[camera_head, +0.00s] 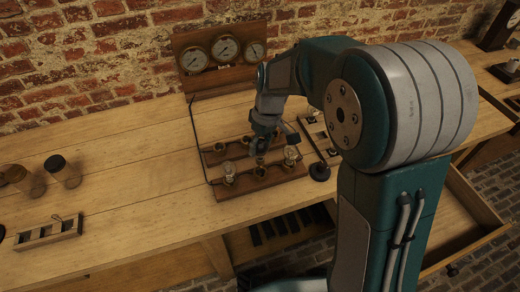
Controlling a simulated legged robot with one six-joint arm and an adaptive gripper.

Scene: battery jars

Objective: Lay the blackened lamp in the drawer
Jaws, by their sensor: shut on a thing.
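My gripper (260,150) is over the wooden lamp board (262,186) in the middle of the bench, between two clear glass lamps. It is shut on a small dark thing, which seems to be the blackened lamp (260,161), above or in the middle front holder; the fingers hide much of it, and I cannot tell if it is clear of the holder. One clear lamp (229,171) stands left of it and another (290,155) right. The open drawer (462,215) sticks out below the bench at the right, partly hidden by my arm.
A panel with three gauges (225,52) stands behind the board, against the brick wall. A small rack with slots (48,232) and dark-topped jars (62,172) are at the left. A black knob-like piece (320,171) is right of the board. The left bench top is mostly clear.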

